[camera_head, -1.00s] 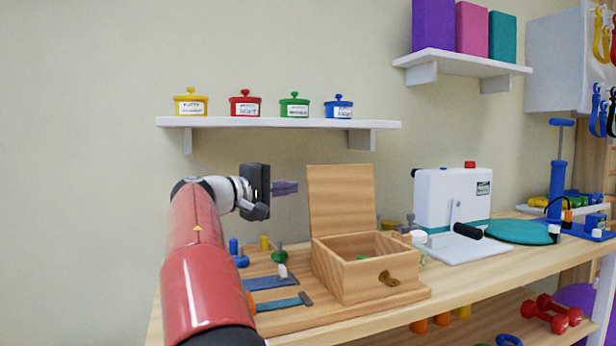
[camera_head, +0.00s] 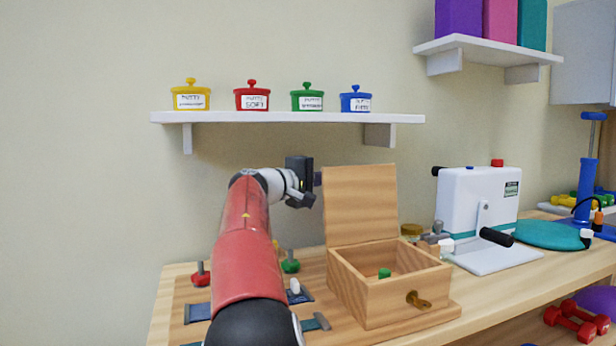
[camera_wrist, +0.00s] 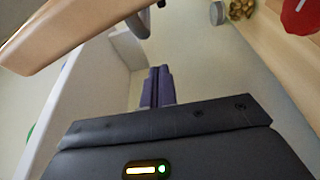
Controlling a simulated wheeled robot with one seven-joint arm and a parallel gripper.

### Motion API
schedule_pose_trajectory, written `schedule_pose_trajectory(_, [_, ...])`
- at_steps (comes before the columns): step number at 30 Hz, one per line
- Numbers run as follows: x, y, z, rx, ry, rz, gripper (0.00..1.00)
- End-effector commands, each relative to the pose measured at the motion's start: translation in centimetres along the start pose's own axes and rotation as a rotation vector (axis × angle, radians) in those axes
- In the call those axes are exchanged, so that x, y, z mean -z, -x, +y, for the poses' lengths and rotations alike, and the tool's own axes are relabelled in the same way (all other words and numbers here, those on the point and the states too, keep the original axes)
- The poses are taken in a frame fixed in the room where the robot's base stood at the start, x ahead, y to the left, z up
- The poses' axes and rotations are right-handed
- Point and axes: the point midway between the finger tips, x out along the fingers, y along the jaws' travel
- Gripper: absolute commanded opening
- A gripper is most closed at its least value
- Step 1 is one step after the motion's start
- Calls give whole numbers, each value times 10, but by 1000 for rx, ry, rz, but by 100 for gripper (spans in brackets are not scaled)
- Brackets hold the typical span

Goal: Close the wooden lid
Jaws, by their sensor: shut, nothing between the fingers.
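The wooden lid (camera_head: 361,205) stands upright, open, at the back edge of the wooden box (camera_head: 390,299). The box has a brass catch (camera_head: 418,300) on its front, and a green item (camera_head: 384,273) lies inside. A wooden panel, probably the lid (camera_wrist: 70,30), crosses the upper left of that view, close to the camera.
A white shelf (camera_head: 285,118) with several putty pots hangs above my gripper. A white device (camera_head: 478,207) stands right of the box. Small coloured pegs and straps lie on the board left of the box. The space above the open box is clear.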

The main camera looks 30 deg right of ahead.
Motion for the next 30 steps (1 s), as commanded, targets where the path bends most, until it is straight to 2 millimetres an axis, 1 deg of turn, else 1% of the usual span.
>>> schedule_pose_trajectory(3, [-16,7,-2,2,-2,3,0])
schedule_pose_trajectory(7, [-29,12,-1,2,-2,2,0])
schedule_pose_trajectory(10, [-34,14,-1,1,-1,2,0])
schedule_pose_trajectory(15, [-38,14,0,0,0,1,0])
schedule_pose_trajectory(30, [-38,14,4,0,-1,1,0])
